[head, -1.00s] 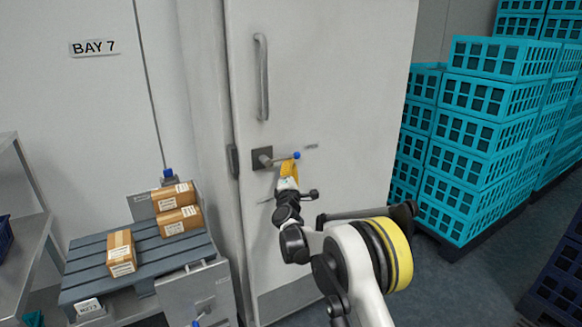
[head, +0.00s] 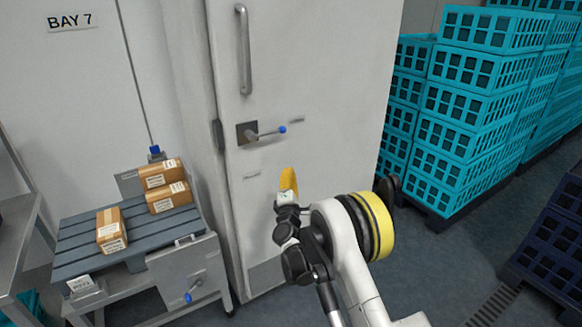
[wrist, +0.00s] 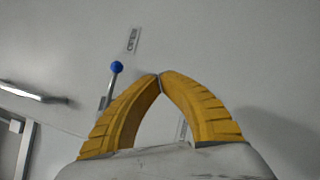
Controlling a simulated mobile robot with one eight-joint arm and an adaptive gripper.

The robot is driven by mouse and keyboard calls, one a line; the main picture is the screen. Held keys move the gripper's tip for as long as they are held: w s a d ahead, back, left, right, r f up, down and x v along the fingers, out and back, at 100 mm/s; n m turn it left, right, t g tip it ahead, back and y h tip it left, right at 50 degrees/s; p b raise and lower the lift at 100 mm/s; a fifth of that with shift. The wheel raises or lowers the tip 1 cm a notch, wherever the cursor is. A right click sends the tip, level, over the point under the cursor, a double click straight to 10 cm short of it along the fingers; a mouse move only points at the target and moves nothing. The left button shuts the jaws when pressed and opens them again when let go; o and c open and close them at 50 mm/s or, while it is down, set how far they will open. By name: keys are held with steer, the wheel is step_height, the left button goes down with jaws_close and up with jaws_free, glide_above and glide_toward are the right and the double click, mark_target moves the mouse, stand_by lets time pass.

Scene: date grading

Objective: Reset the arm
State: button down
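My gripper has two yellow fingers, seen in the head view (head: 288,181) and the wrist view (wrist: 159,77). In the wrist view the fingertips meet with nothing visible between them. My gripper is in front of the white door (head: 310,60), below and apart from its lever handle (head: 265,134). The lever has a blue knob (head: 282,129) and a dark square plate. The blue knob also shows in the wrist view (wrist: 117,67), to the left of the fingertips. The lever points right, tilted slightly upward. The door looks shut.
A slatted grey-blue pallet (head: 75,240) with several cardboard boxes (head: 166,197) stands left of the door. Stacked teal crates (head: 460,110) stand to the right, and dark blue crates (head: 550,240) at the far right. Some floor between my arm and the crates is clear.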

steer(key=s+d+r+m+g+h, duration=0.3)
steer(key=d+r+m+h, duration=0.35)
steer(key=d+r, duration=0.75)
steer(key=s+d+r+m+g, duration=0.45)
steer(key=s+d+m, duration=0.45)
steer(key=s+d, duration=0.4)
steer(key=s+d+f+m+g+y, duration=0.1)
steer(key=s+f+m+g+y, duration=0.2)
steer(key=s, duration=1.6)
steer(key=s+a+f+m+g+y, duration=0.1)
steer(key=s+a+f+m, duration=0.1)
steer(key=s, duration=0.5)
steer(key=s+a+f+m+g+y, duration=0.1)
steer(key=s+f, duration=0.3)
steer(key=s, duration=0.4)
steer(key=shift+a+f+m+g+y, duration=0.35)
steer(key=shift+a+f+g, duration=0.1)
steer(key=shift+a, duration=0.45)
